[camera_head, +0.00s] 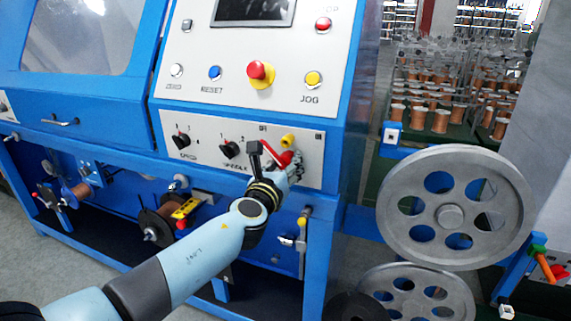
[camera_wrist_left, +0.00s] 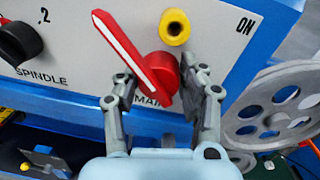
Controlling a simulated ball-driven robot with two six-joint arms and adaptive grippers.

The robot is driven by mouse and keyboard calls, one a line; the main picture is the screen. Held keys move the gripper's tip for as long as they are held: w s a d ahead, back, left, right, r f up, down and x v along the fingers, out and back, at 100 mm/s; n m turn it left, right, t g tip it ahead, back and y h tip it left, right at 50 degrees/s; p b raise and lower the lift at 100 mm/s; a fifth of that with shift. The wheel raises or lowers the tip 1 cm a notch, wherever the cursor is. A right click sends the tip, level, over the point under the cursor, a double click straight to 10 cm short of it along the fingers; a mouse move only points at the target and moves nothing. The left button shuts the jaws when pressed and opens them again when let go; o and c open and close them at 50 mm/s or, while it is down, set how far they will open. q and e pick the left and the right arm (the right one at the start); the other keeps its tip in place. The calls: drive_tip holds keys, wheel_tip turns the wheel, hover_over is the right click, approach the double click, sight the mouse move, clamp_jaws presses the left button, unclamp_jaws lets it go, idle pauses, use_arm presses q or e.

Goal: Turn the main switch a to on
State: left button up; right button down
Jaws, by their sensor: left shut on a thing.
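The red main switch (camera_wrist_left: 160,75) is a rotary knob with a long handle carrying a white stripe. Its handle points up and left, away from the ON mark (camera_wrist_left: 243,25) at the upper right of the panel. In the head view the switch (camera_head: 270,153) is partly hidden by my left gripper (camera_head: 286,167). My left gripper (camera_wrist_left: 163,88) is at the knob, one finger on each side, and is shut on it. A "MAIN" label below the knob is partly covered by the fingers. My right gripper is not in view.
A yellow ring-shaped part (camera_wrist_left: 174,27) sits just above the switch. The black spindle selector (camera_head: 229,149) is to the left on the panel. A red emergency button (camera_head: 261,74) is higher up. A large grey pulley (camera_head: 400,232) stands to the right.

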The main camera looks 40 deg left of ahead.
use_arm(q)
clamp_jaws()
drive_tip(key=shift+m, duration=1.5)
drive_tip(key=m, duration=0.5)
drive_tip(key=shift+d+f+m, duration=0.1)
drive_tip(key=shift+m, duration=0.2)
drive_tip(key=m, duration=0.4)
drive_tip(key=shift+m+t, duration=0.3)
drive_tip(key=shift+t, duration=0.1)
drive_tip(key=shift+f+m+h, duration=0.1)
drive_tip(key=shift+m+h, duration=0.3)
drive_tip(key=shift+m, duration=1.4)
drive_tip(key=o, duration=1.2)
unclamp_jaws()
